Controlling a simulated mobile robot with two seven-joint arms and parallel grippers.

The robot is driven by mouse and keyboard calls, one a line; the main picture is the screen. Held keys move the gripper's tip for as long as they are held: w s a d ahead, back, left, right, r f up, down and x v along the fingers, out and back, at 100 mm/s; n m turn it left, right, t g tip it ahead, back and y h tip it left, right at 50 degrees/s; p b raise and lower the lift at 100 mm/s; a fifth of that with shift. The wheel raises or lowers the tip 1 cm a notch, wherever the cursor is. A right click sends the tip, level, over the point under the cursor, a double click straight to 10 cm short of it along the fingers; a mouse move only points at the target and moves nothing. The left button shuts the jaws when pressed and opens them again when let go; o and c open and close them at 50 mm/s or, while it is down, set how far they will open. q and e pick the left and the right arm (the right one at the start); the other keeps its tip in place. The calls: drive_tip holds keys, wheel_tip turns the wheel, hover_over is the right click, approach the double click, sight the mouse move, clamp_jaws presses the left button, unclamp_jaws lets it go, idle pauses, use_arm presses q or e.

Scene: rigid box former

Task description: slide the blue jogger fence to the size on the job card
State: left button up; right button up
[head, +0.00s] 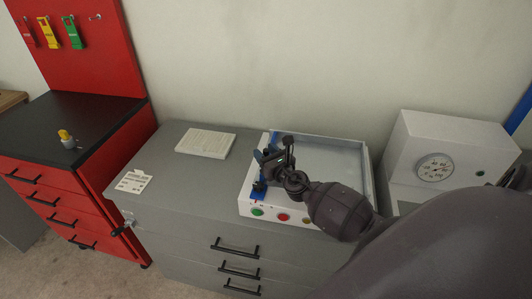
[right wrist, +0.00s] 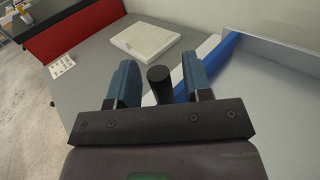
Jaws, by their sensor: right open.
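The blue jogger fence (head: 259,192) stands along the left part of the white jogger tray (head: 246,207), partly hidden by my right gripper (head: 263,168). In the right wrist view the fence (right wrist: 226,48) runs away behind the right finger. A dark round knob (right wrist: 160,84) stands between the two blue-padded fingers of my right gripper (right wrist: 161,84). The fingers are open, with a gap seen on each side of the knob. The small white job card (head: 133,181) lies at the left on the grey cabinet top; its print is too small to read. My left gripper is not in view.
A white paper stack (head: 206,142) lies left of the tray on the grey cabinet (head: 180,183). A white box with a dial (head: 435,168) stands at the right. A red cabinet (head: 95,170) with a dark top is at the left. The tray's floor (head: 335,158) looks empty.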

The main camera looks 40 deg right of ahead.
clamp_jaws()
drive_tip(key=shift+s, duration=0.1)
drive_tip(key=shift+s+d, duration=0.65)
drive_tip(key=shift+s, duration=0.05)
unclamp_jaws()
drive_tip(key=shift+w, duration=0.1)
drive_tip(key=s, duration=0.3)
drive_tip(key=s+b, duration=0.1)
drive_tip(key=s, duration=0.3)
drive_tip(key=s+a, duration=0.1)
drive_tip(key=s, duration=0.2)
drive_tip(key=shift+s, duration=0.4)
